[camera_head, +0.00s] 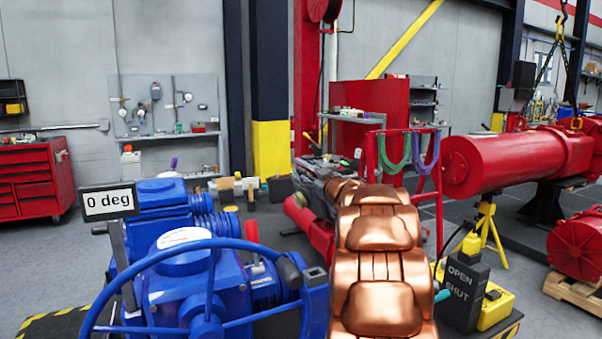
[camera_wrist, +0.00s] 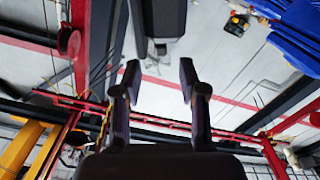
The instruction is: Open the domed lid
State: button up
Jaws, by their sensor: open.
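A blue valve actuator (camera_head: 180,285) with a large blue handwheel (camera_head: 115,285) stands at the lower left in the head view. A rounded blue cover with a white oval plate (camera_head: 186,237) sits on top of it, behind the wheel rim. It may be the domed lid, but I cannot tell for sure. A sign (camera_head: 108,203) above it reads "0 deg". My gripper (camera_wrist: 159,75) is open and empty in the wrist view, its dark fingers spread apart. No lid shows between them. In the head view my copper arm reaches forward right of the actuator, and my fingertips cannot be made out.
A black OPEN/SHUT box (camera_head: 462,291) stands to the right of my arm. A red frame with hanging slings (camera_head: 395,152) and a large red cylinder (camera_head: 520,160) are farther back. A red tool cabinet (camera_head: 36,179) is at far left. Grey floor lies clear before it.

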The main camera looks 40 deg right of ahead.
aim_at(305, 173)
jog(key=shift+p+x, duration=0.6)
jog(key=shift+x, duration=2.65)
grip_shut()
